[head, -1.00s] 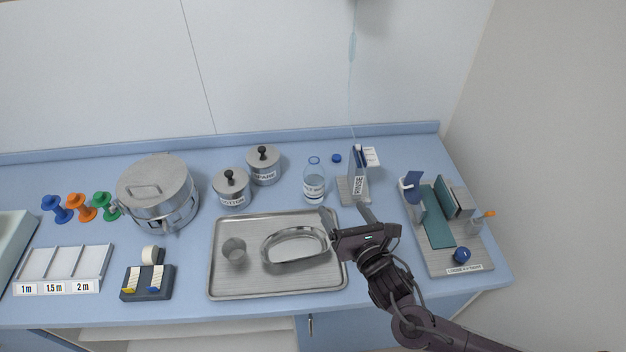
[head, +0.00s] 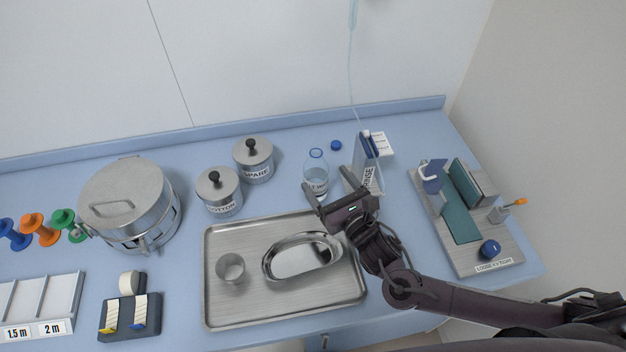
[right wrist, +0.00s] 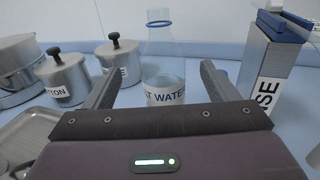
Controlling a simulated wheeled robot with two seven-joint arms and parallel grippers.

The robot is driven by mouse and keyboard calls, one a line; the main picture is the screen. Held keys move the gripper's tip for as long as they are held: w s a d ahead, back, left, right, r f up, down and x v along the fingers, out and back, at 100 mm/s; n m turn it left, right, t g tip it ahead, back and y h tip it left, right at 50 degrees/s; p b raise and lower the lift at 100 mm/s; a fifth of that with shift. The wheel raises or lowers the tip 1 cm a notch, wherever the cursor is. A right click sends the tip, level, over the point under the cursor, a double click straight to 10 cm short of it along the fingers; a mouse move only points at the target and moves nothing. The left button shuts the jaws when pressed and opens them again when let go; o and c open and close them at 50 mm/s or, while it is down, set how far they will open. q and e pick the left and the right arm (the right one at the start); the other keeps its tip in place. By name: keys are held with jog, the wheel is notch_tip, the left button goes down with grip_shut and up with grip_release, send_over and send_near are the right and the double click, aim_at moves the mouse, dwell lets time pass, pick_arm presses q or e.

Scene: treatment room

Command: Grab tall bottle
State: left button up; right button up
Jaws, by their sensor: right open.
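The tall bottle (head: 317,168) is clear, with a blue neck ring and a white label. It stands upright on the blue counter, behind the steel tray. In the right wrist view the bottle (right wrist: 161,65) stands upright ahead, between the lines of the two fingers, its label partly reading "WATER". My right gripper (head: 332,191) is open and empty, just in front of the bottle, with its fingers pointing toward it. In the right wrist view the gripper (right wrist: 158,85) shows both fingers spread apart. The bottle's lower part is partly hidden by a finger in the head view. My left gripper is not in view.
A box holder (head: 369,172) stands close to the bottle's right. Lidded COTTON (head: 219,193) and SPARE (head: 254,160) tins stand to its left. The steel tray (head: 222,313) with a cup and kidney dish lies in front. A blue cap (head: 336,145) lies behind.

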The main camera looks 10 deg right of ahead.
aim_at(321, 184)
notch_tip(321, 184, down, 4)
jog(key=shift+w+a+r+b, duration=0.1)
jog(key=shift+w+r+b, duration=0.05)
jog(key=shift+b, duration=1.1)
jog(key=shift+w, duration=0.15)
jog(key=shift+w+a+r, duration=0.1)
jog(key=shift+w, duration=0.25)
jog(key=p+x, duration=0.2)
jog(key=x, duration=0.4)
jog(key=shift+w, duration=0.45)
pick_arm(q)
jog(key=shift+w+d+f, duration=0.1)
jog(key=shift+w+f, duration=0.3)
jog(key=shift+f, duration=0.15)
pick_arm(e)
jog(key=shift+c, duration=0.3)
jog(key=c, duration=1.1)
jog(key=shift+r, duration=0.15)
jog(key=shift+c, duration=0.2)
